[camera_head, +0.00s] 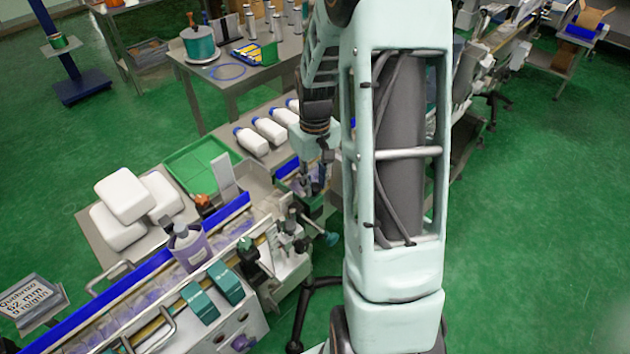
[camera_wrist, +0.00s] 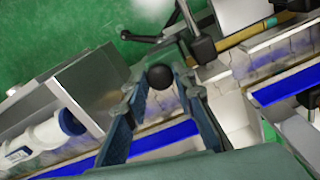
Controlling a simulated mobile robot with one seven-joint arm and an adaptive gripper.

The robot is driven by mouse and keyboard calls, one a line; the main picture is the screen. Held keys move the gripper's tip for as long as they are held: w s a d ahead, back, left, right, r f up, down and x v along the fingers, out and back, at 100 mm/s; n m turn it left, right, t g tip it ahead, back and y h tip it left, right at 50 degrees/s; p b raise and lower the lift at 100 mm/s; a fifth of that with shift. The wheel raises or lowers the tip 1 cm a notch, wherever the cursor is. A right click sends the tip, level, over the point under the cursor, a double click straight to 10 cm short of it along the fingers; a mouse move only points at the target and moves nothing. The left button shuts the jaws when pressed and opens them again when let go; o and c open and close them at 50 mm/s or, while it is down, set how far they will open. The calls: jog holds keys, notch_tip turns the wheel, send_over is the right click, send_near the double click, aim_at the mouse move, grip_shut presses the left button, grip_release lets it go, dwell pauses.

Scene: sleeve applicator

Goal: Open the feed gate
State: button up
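The conveyor line (camera_head: 130,290) with blue side rails runs diagonally across the lower left of the head view. My gripper (camera_head: 316,172) is at its far right end, partly hidden by the machine parts. In the wrist view, my gripper (camera_wrist: 164,84) has its two fingers apart, with a round black knob (camera_wrist: 160,76) between the fingertips. The knob looks like a handle; gaps seem to show beside it, and contact cannot be made out. I cannot clearly tell the gate plate itself from the other parts around the knob.
A labelled bottle (camera_head: 190,250) stands on the conveyor. White containers (camera_head: 123,196), a green tray (camera_head: 190,170) and several blue-capped bottles (camera_head: 270,131) are on the table behind. A metal box (camera_wrist: 85,88) is left of my fingers in the wrist view. Clamps and knobs crowd the conveyor's end.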

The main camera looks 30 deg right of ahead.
grip_shut()
jog(key=shift+s, duration=0.1)
jog(key=s+d, duration=0.3)
jog(key=s, duration=0.5)
jog(key=shift+b, duration=0.3)
jog(key=o, duration=0.7)
grip_release()
notch_tip(320, 180, up, 12)
jog(key=shift+r, duration=0.1)
